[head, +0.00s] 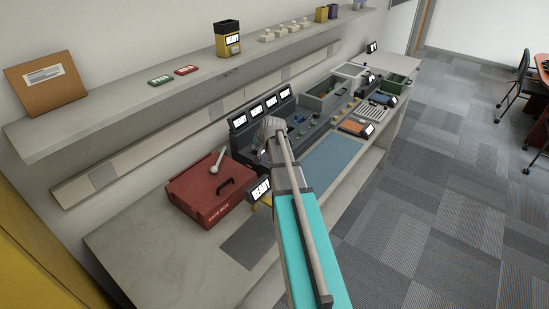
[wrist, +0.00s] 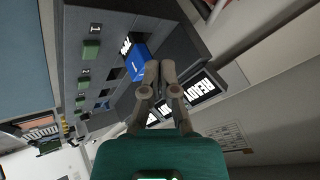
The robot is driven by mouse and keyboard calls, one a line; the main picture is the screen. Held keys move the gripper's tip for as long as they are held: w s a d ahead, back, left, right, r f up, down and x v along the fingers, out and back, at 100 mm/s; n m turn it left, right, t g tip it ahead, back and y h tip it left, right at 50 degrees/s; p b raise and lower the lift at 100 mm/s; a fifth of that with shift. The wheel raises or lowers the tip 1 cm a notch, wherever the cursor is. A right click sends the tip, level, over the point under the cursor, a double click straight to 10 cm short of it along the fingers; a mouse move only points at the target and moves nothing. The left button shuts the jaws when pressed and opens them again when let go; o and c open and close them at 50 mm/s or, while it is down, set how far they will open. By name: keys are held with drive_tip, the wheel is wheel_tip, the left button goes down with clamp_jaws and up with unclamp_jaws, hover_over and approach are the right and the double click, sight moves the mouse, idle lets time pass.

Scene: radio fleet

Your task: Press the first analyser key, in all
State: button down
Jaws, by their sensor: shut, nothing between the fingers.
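The analyser console (head: 285,122) is a dark unit on the bench with a row of small lit screens. In the wrist view its face (wrist: 112,65) carries a blue block (wrist: 137,64) with a white mark, and a row of green keys (wrist: 91,50) beside numbered labels. I cannot tell for certain which is the first analyser key. My gripper (wrist: 160,64) is shut and empty, its fingertips just beside the blue block; whether they touch is unclear. In the head view, my gripper end (head: 268,128) is over the console's near end and hides part of it.
A red case (head: 210,187) with a light-coloured tool on it stands left of the console. A READY sign (head: 261,190) is close to my arm. A long shelf (head: 190,83) runs above the bench. A blue mat (head: 333,158) lies to the right, with trays beyond.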

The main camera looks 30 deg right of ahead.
drive_tip(key=w+d+r+m+t+h, duration=0.1)
drive_tip(key=w+d+m, duration=0.1)
drive_tip(key=d, duration=0.8)
drive_tip(key=shift+w+r+t, duration=0.15)
drive_tip(key=shift+t, duration=0.25)
drive_tip(key=shift+b, duration=0.3)
wheel_tip(320, 180, down, 9)
drive_tip(key=b, duration=0.8)
drive_tip(key=shift+r, duration=0.15)
drive_tip(key=shift+b, duration=0.3)
drive_tip(key=shift+f+b, duration=0.9)
drive_tip(key=shift+f, duration=0.1)
idle(1.3)
drive_tip(key=shift+r, duration=0.2)
drive_tip(key=shift+r+p, duration=0.75)
drive_tip(key=shift+p, duration=0.2)
